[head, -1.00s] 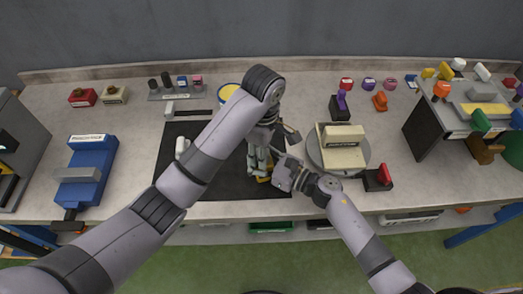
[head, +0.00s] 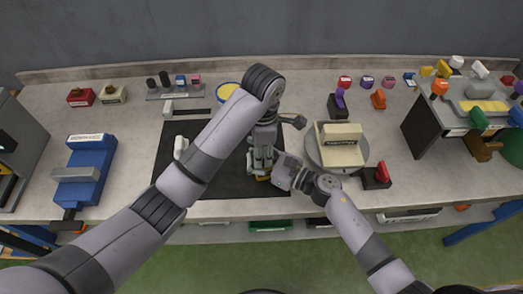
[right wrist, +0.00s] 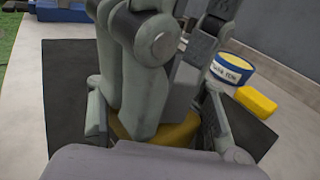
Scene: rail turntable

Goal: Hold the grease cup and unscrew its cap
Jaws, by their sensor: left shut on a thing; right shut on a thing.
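The grease cup (right wrist: 160,130) shows only as a yellow-brown piece low between the two grippers over the black mat (head: 215,180). Most of it is hidden, and I cannot tell cap from body. My left gripper (head: 260,160) points down onto it from above and is shut on it; its fingers fill the middle of the right wrist view (right wrist: 140,110). My right gripper (head: 277,178) reaches in from the right, low over the mat. In the right wrist view its fingers (right wrist: 155,125) are on either side of the yellow piece, shut on it.
A blue-and-yellow tin (right wrist: 231,70) and a yellow block (right wrist: 256,101) stand near the grippers. A turntable (head: 360,160) with a beige block is just right of my right gripper. A blue vise (head: 90,170) is at left. The mat's left part is mostly clear.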

